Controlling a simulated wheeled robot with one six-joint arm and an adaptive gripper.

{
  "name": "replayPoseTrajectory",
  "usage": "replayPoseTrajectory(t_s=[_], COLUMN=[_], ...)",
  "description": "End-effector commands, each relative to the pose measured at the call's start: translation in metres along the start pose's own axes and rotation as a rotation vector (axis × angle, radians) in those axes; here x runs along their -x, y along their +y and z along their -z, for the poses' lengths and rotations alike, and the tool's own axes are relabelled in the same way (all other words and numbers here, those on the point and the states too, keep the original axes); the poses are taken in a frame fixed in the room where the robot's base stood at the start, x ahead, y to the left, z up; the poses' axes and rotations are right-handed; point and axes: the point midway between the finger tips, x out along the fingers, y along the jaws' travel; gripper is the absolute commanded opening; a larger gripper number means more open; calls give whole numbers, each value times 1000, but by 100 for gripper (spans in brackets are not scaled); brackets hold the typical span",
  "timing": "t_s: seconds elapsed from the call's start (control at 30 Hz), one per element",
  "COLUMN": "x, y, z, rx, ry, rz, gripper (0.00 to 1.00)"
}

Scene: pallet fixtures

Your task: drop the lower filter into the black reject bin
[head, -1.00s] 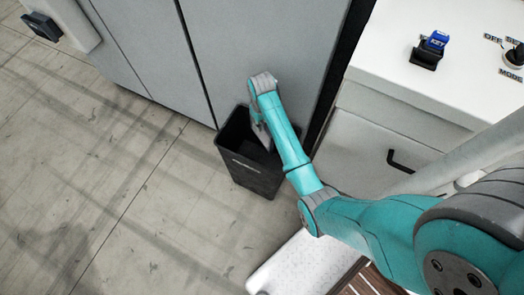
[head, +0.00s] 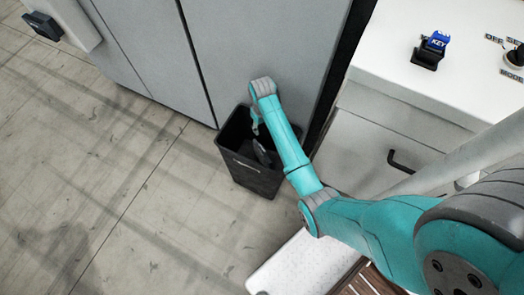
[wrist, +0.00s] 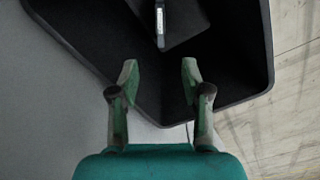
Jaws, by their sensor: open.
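The black reject bin (head: 245,178) stands upright on the floor against the grey cabinet, with a pale label strip on its front. In the wrist view its dark inner wall (wrist: 235,60) fills the upper part. The filter (head: 262,153) shows as a dark flat piece inside the bin, partly hidden by my arm. In the wrist view the filter (wrist: 182,28) is a dark slab with a pale strip on its edge, beyond my fingertips and apart from them. My gripper (wrist: 158,72) is open and empty over the bin's mouth; in the head view it is mostly behind my arm.
Tall grey cabinet doors (head: 255,40) stand right behind the bin. A white perforated tray (head: 300,265) lies below. The floor at left is clear.

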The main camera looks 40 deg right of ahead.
Motion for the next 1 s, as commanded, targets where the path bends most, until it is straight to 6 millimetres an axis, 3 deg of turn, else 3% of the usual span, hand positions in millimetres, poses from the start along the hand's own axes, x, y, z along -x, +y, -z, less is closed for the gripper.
replayPoseTrajectory(t_s=[0.17, 0.7, 1.0], x=[12, 106, 120], y=[0, 0, 0], z=[1, 1, 0], rx=[0, 0, 0], ry=[1, 3, 0], rz=[0, -1, 0], gripper=[47, 47, 47])
